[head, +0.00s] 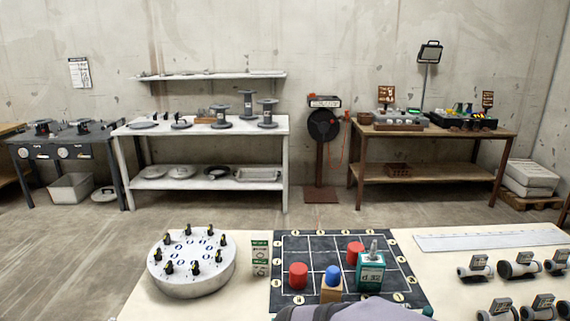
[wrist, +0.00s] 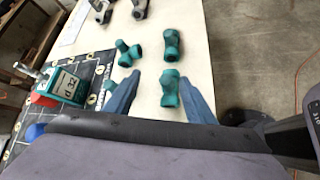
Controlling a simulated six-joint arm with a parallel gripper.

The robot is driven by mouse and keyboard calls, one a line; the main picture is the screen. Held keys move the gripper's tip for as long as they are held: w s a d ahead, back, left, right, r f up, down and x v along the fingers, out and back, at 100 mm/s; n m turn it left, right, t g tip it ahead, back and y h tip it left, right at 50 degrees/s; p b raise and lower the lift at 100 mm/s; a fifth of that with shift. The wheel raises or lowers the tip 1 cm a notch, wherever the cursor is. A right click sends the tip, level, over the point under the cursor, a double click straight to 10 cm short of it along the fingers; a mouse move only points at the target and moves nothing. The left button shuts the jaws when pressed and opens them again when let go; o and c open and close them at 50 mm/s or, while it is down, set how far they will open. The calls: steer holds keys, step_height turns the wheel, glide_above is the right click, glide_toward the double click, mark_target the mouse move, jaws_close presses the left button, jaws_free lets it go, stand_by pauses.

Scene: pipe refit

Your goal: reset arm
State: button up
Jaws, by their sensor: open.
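My gripper (wrist: 160,78) is open in the wrist view, its two blue fingers spread and nothing held. A teal pipe fitting (wrist: 170,88) shows between the fingers; I cannot tell how far below them it lies. Another teal fitting (wrist: 172,44) lies beyond the fingertips, and a third (wrist: 128,53) lies to the left. One more teal piece is partly hidden by the left finger. In the head view only a grey part of my arm shows at the bottom edge, and the fingers are out of sight.
A dark grid board (head: 313,262) holds red cylinders (head: 298,275), a blue-topped piece (head: 332,276) and a teal labelled block (head: 371,271). A round white holder (head: 190,282) stands left. A pale ruler (head: 490,239) and several pipe pieces (head: 519,265) lie right. The tabletop edge borders open floor.

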steer(key=s+d+f+m+g+y, duration=0.2)
steer(key=s+m+g+y, duration=0.15)
steer(key=s+m, duration=0.45)
steer(key=s+a+f+m+y+b, duration=0.2)
steer(key=a+f+m+y+b, duration=0.15)
steer(key=f, duration=0.35)
steer(key=s+a+f+m+y+b, duration=0.2)
steer(key=a+f+m+y+b, duration=0.15)
steer(key=f, duration=0.35)
step_height(320, 180, up, 19)
steer(key=p, duration=1.8)
steer(key=shift+w+a+m, duration=0.25)
steer(key=shift+a+m, duration=0.05)
steer(key=shift+a, duration=0.15)
steer(key=shift+f+t, duration=0.1)
steer(key=shift+t, duration=0.15)
